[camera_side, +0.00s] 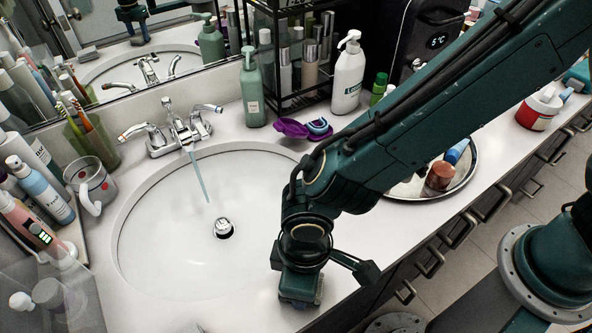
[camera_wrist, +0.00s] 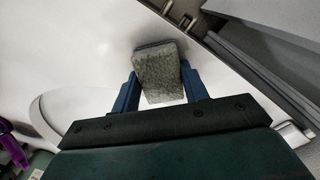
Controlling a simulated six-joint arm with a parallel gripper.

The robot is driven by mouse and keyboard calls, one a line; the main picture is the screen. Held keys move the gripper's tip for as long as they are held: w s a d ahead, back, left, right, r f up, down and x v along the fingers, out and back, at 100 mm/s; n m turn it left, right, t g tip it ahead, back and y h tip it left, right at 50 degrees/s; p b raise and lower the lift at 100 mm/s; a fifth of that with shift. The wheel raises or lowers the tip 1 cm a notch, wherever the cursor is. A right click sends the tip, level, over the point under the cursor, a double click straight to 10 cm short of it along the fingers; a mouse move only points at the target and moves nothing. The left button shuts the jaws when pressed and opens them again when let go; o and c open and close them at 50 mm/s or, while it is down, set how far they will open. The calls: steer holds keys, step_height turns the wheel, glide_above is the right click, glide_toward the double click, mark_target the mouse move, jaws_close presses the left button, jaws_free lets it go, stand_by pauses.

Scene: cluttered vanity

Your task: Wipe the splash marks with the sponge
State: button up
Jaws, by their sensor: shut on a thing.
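My gripper (camera_wrist: 159,90) is shut on a grey-green sponge (camera_wrist: 158,68), which sits between its two blue fingers in the wrist view. In the side view my gripper (camera_side: 300,290) points down at the front of the white counter (camera_side: 375,235), just right of the basin's rim. The sponge is small and mostly hidden by the gripper there. I cannot tell whether it touches the counter. I cannot make out any splash marks in either view.
The basin (camera_side: 170,245) and faucet (camera_side: 180,135) lie left of my gripper. A round tray (camera_side: 405,190) with items stands behind my arm. A mug (camera_side: 92,185) and bottles crowd the left. A purple item (camera_side: 292,128) and a white pump bottle (camera_side: 348,75) stand at the back.

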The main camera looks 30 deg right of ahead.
steer(key=shift+d, duration=0.2)
steer(key=shift+d, duration=0.7)
steer(key=shift+a, duration=0.2)
steer(key=shift+a, duration=0.7)
steer(key=shift+a, duration=0.15)
steer(key=shift+a, duration=0.75)
steer(key=shift+a, duration=0.15)
steer(key=shift+a, duration=0.65)
steer(key=shift+a, duration=0.2)
